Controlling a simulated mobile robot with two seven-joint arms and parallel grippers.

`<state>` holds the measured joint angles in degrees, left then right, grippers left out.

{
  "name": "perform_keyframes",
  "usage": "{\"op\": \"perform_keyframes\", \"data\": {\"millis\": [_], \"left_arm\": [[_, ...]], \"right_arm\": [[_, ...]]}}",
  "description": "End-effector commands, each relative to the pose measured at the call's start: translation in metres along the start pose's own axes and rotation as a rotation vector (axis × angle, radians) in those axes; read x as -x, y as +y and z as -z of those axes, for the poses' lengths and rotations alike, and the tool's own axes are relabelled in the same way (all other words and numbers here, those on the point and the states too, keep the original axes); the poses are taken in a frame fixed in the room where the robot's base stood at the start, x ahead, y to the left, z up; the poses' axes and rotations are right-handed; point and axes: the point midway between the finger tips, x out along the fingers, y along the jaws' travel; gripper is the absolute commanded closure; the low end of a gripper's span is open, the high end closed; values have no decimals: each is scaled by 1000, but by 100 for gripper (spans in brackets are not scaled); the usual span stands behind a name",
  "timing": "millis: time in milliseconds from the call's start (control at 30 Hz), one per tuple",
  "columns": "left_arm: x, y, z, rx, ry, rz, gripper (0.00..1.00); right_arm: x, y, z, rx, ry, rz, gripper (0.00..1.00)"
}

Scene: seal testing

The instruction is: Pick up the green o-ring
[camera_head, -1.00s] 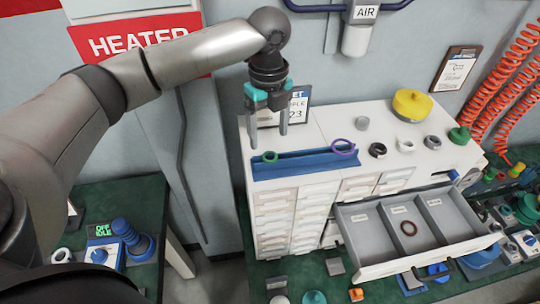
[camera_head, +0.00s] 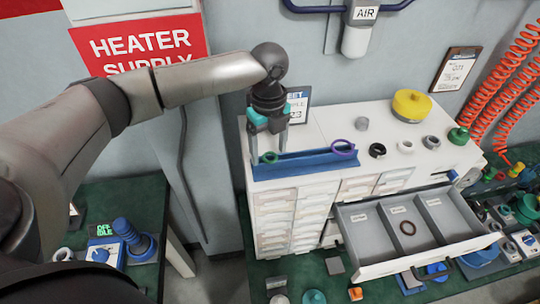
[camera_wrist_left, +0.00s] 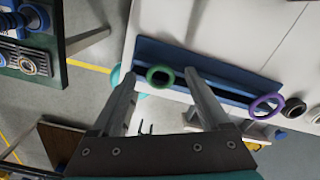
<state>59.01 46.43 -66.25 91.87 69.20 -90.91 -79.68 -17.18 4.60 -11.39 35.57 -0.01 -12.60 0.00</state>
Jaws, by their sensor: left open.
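The green o-ring (camera_head: 269,157) rests at the left end of a blue rack (camera_head: 300,167) on top of the white cabinet. In the left wrist view the green o-ring (camera_wrist_left: 159,76) shows beyond the fingers, between their tips and nearer the left one. My left gripper (camera_head: 268,155) is open and points down over the rack's left end. It also shows in the left wrist view (camera_wrist_left: 160,78) with nothing held in its fingers. I cannot tell whether a finger touches the ring. My right gripper is not in view.
A purple ring (camera_head: 342,147) sits at the rack's right end. Black and white rings and a yellow part (camera_head: 411,106) stand farther right on the cabinet. An open drawer (camera_head: 375,262) holds a brown ring (camera_head: 407,228). A sign stand (camera_head: 299,103) is behind the gripper.

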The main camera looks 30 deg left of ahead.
Motion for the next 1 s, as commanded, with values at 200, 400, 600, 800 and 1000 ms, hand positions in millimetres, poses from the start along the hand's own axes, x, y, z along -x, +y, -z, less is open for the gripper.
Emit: {"op": "perform_keyframes", "data": {"millis": [200,400,600,800,1000], "left_arm": [[-1,0,0,0,0,0,33],[-1,0,0,0,0,0,56],[0,0,0,0,0,0,78],[0,0,0,0,0,0,100],[0,0,0,0,0,0,100]], "right_arm": [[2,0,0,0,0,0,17],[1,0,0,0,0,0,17],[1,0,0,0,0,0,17],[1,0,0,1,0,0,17],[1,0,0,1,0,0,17]]}}
